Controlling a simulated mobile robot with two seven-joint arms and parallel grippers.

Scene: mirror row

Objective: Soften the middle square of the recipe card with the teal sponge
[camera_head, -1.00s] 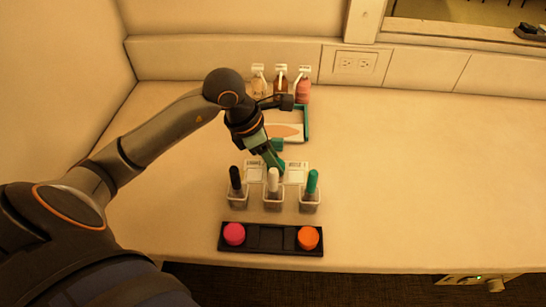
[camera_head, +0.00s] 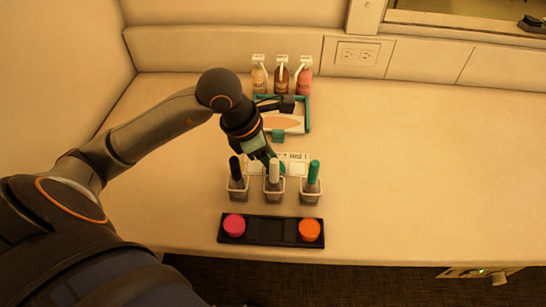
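The recipe card (camera_head: 297,168) lies flat on the counter behind the row of clear cups. Pale squares show at its left and right. Its middle is hidden by my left gripper (camera_head: 271,162) and the front cup's white-handled tool. My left gripper points down over the card. A dark teal piece, seemingly the teal sponge (camera_head: 280,168), is at its fingertips, low over or on the middle of the card; contact cannot be told. The fingers look closed around it. My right gripper is not in view.
Three clear cups (camera_head: 310,192) hold black-, white- and teal-handled tools close in front. A black rack (camera_head: 270,240) holds a pink pot (camera_head: 234,225) and an orange pot (camera_head: 309,230). Behind are a teal-framed tray (camera_head: 308,115) and pump bottles (camera_head: 282,80). The counter's right is clear.

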